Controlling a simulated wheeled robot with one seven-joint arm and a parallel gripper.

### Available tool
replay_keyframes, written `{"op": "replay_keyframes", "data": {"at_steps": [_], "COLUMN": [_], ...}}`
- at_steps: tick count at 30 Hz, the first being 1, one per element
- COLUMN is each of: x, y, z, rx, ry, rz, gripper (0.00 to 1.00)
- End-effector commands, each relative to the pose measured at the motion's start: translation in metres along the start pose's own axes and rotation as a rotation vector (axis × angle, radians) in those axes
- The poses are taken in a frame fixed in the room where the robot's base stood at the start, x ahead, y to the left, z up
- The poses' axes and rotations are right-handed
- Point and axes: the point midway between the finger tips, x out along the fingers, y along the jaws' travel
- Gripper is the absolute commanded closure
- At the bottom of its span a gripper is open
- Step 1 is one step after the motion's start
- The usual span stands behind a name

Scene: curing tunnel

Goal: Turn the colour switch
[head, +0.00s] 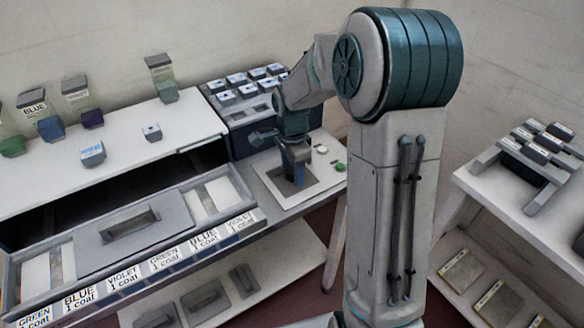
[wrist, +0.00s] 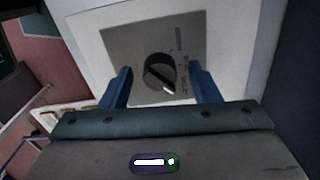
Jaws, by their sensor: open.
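The colour switch is a round black knob (wrist: 160,72) on a grey square plate (wrist: 125,42) in the wrist view. A white mark shows at the knob's lower right; small labels beside it are too small to read. My gripper (wrist: 160,76) is open, its two blue fingers on either side of the knob with gaps visible; I cannot tell how far above the plate they are. In the head view my gripper (head: 297,168) points down over the grey plate (head: 314,184) and hides the knob.
A green button (head: 340,167) and a white button (head: 322,150) sit right of the plate. A rack of grey blocks (head: 239,84) stands behind. A side table (head: 470,180) stands right.

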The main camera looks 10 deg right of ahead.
Motion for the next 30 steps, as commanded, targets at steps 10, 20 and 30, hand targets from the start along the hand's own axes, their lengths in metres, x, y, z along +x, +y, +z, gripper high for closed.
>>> {"op": "replay_keyframes", "data": {"at_steps": [10, 20, 30], "x": [-0.0004, -0.0006, -0.0010], "y": [-0.0001, -0.0004, -0.0006], "z": [0.0001, 0.0005, 0.0005], "rx": [-0.003, -0.102, -0.385], "ry": [0.000, 0.001, 0.000], "rz": [0.000, -0.001, -0.002], "gripper": [0.89, 0.89, 0.89]}}
